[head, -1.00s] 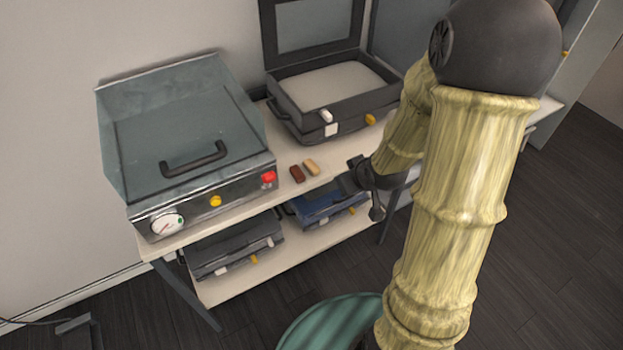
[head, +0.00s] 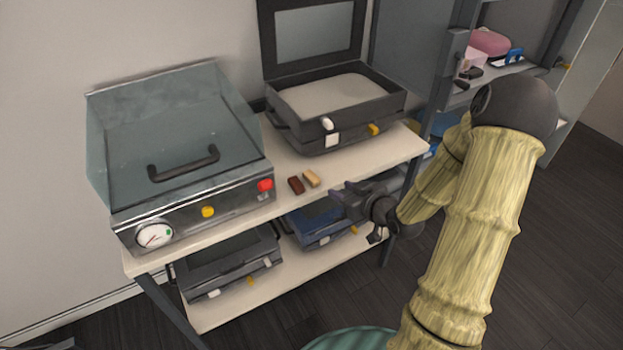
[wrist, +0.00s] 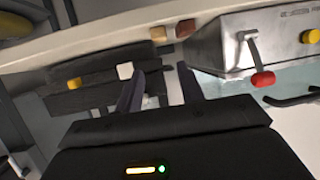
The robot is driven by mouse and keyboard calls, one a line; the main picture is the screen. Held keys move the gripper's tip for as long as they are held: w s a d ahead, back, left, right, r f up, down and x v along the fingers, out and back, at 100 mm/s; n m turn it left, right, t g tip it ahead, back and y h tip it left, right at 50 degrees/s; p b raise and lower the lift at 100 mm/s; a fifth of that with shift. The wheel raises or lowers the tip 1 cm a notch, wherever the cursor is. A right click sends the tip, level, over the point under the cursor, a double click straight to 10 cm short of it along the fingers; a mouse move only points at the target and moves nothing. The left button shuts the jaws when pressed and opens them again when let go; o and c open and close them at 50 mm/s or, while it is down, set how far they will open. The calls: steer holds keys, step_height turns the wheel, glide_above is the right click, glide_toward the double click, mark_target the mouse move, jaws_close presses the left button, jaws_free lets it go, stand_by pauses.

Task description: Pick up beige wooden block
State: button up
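The beige wooden block (head: 312,178) lies on the white table top, near its front edge, just right of a dark red-brown block (head: 296,185). In the wrist view the beige block (wrist: 158,34) shows near the table edge, with the red-brown block (wrist: 185,29) to its right. My gripper (head: 342,193) is in front of the table edge, to the right of the beige block and apart from it. In the wrist view its two fingers (wrist: 160,88) stand apart with nothing held between them.
A metal griddle (head: 195,160) stands left of the blocks. An open black case (head: 335,125) stands behind them. Several cases, one of them blue (head: 318,222), sit on the lower shelf. A shelf unit (head: 500,70) with small items is at the back right.

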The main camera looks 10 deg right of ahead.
steer(key=p, duration=0.1)
glide_toward(312, 176)
steer(key=x, duration=0.5)
steer(key=shift+w, duration=0.1)
steer(key=p+x, duration=0.1)
steer(key=x, duration=0.4)
steer(key=shift+a, duration=0.1)
stand_by(0.3)
steer(key=c, duration=0.7)
